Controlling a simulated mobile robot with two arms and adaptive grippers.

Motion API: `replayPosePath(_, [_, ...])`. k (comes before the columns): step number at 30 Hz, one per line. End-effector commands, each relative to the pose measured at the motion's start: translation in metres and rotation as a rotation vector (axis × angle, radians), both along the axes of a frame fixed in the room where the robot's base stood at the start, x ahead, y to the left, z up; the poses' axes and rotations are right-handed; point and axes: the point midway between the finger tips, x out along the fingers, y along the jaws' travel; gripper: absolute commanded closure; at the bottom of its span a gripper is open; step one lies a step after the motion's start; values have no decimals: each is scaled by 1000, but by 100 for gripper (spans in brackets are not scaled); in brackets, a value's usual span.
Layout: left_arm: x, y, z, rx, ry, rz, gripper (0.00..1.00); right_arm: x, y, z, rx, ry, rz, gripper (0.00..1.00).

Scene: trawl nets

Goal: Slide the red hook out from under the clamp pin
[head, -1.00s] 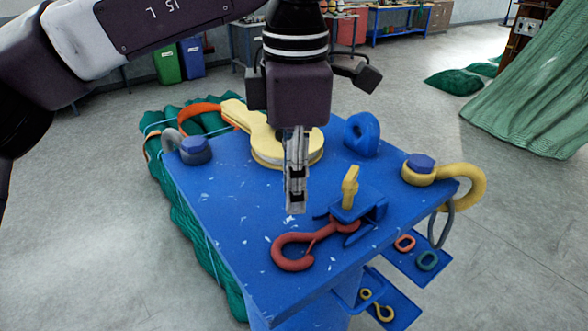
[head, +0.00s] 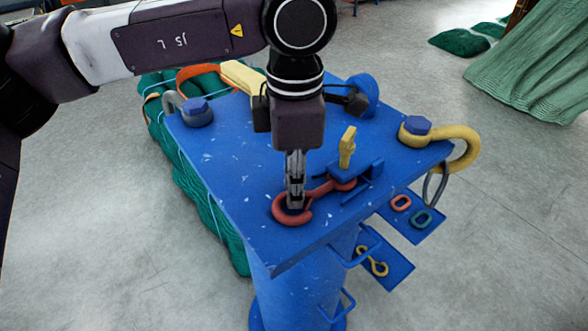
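The red hook (head: 318,191) lies on the blue table top, its round bend toward the front left. Its shank end runs under the clamp, a blue bracket (head: 372,170) with an upright yellow clamp pin handle (head: 347,148). My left gripper (head: 295,207) points down at the hook's bend, its fingertips overlapping the bend in the head view. The fingers are seen edge-on and look close together. I cannot tell whether they touch or grip the hook. My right gripper is not in view.
The blue table (head: 240,185) has a blue-capped bolt (head: 197,112) at the left and a yellow shackle (head: 458,150) at the right. Small side trays (head: 393,277) hang at the lower right. Green netting (head: 205,205) lies along the left side.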

Motion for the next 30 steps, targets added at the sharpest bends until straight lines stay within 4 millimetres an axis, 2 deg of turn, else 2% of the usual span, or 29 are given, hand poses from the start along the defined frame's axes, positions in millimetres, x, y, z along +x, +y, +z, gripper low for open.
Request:
replayPosePath(3, [0, 0, -1, 0, 0, 0, 80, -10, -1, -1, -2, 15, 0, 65])
replayPosePath(6, [0, 0, 0, 0, 0, 0, 80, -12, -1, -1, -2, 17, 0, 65])
replayPosePath(12, [0, 0, 0, 0, 0, 0, 100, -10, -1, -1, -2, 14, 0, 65])
replayPosePath(30, [-1, 1, -1, 1, 1, -2, 100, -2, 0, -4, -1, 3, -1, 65])
